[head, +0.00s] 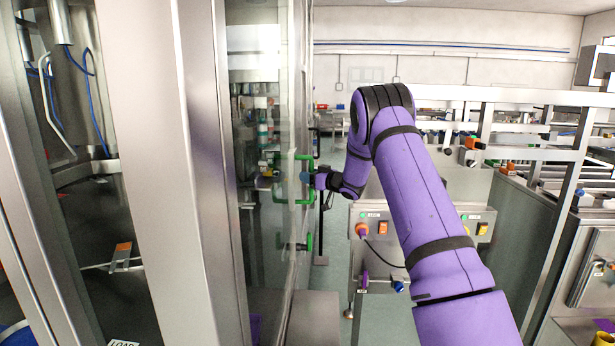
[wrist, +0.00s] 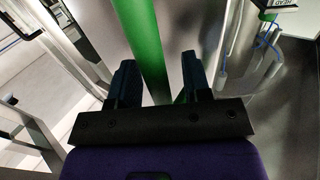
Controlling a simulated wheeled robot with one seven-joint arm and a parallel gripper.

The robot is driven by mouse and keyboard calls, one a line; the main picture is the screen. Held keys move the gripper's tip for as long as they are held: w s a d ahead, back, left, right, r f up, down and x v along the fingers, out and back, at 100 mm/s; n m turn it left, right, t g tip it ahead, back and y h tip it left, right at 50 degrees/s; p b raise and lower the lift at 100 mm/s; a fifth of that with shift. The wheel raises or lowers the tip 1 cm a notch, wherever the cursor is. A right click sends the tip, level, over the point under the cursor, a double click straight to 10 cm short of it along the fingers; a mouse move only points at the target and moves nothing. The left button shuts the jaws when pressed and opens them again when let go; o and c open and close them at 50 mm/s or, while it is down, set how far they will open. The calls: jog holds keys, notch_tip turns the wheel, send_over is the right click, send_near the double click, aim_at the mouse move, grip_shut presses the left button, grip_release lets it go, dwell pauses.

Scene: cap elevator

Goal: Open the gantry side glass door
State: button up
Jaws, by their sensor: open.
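The glass door (head: 296,95) stands edge-on left of centre in the head view and looks shut. A green handle (head: 297,157) is on its right face, with a green shape, apparently its reflection, in the glass. My gripper (head: 306,177) is at the handle, reached from the right. In the wrist view the green handle bar (wrist: 144,45) runs between the two dark fingers of my open gripper (wrist: 159,62).
A metal cabinet frame (head: 150,150) fills the left. A control box (head: 410,232) with orange and yellow switches stands right of the door. A metal railing (head: 540,155) and benches are farther right. Some grey floor (head: 335,215) shows between door and box.

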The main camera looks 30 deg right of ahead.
jog(key=shift+w+a, duration=0.15)
jog(key=shift+w, duration=0.3)
